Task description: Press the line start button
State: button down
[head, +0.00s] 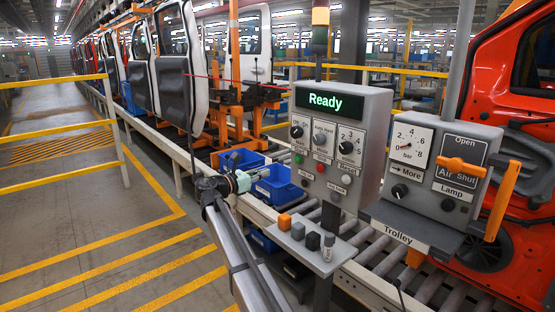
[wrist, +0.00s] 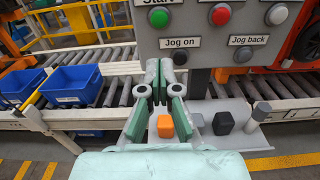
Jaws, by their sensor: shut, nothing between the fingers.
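The grey control panel (head: 328,125) has a lit screen (head: 308,99) reading "Ready". Its round green button (head: 298,158) sits low on the left. In the wrist view the green button (wrist: 158,17) is labelled "Start", with the label partly cut off at the top. My gripper (head: 260,175) is left of the panel in the head view, apart from the panel's left side. In the wrist view my gripper (wrist: 160,72) is shut and empty, with its fingertips appearing below the green button and near the black "Jog on" button (wrist: 180,58).
A red button (wrist: 220,14), a grey button (wrist: 278,14) and the black "Jog back" button (wrist: 243,54) are on the panel too. A shelf below carries an orange block (wrist: 165,127) and dark blocks. Blue bins (wrist: 70,84) stand left; the trolley panel (head: 432,165) is right.

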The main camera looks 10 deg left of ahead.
aim_at(297, 160)
jog(key=shift+r, duration=0.35)
jog(key=shift+w, duration=0.15)
jog(key=p+x, duration=0.2)
jog(key=x, duration=0.4)
jog(key=p+x, duration=0.2)
jog(key=x, duration=0.4)
jog(key=shift+w+d+r+p, duration=0.2)
jog(key=shift+r+p, duration=0.05)
jog(key=shift+p, duration=0.05)
jog(key=shift+w+d+f, duration=0.1)
jog(key=shift+w+d, duration=0.35)
